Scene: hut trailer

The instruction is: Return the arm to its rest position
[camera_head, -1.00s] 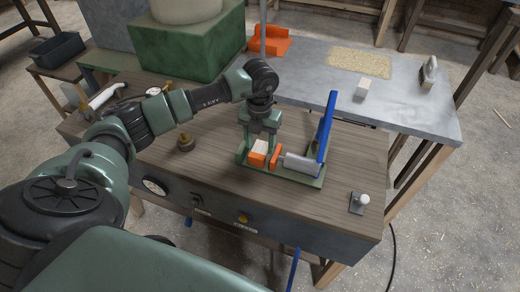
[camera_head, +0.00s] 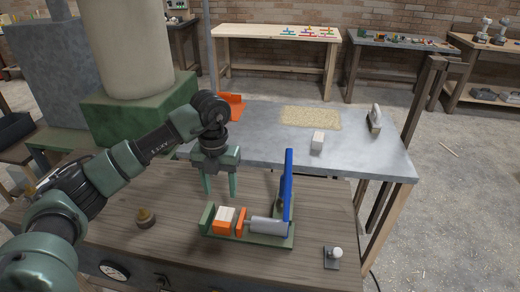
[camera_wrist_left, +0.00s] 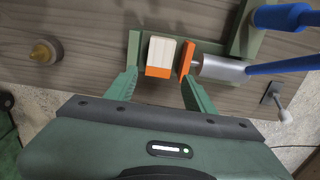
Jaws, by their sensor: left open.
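My left gripper (camera_head: 219,190) is open and empty. It hangs fingers down above the wooden bench, behind and above the green clamp fixture (camera_head: 280,240). In the left wrist view the open fingers (camera_wrist_left: 155,92) point toward a white and orange block (camera_wrist_left: 160,57), with clear space between them. That block (camera_head: 224,219) sits in the fixture, beside an orange jaw plate (camera_head: 241,222) and a grey cylinder (camera_head: 268,225). A blue lever (camera_head: 288,185) stands upright on the fixture. My right gripper is not in view.
A brass knob (camera_head: 146,217) is on the bench (camera_head: 175,240) at left, and a small metal switch (camera_head: 333,257) at right. Behind is a grey table (camera_head: 260,140) with a white block (camera_head: 318,140) and an orange tray (camera_head: 233,106). A green-based column (camera_head: 130,110) stands at back left.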

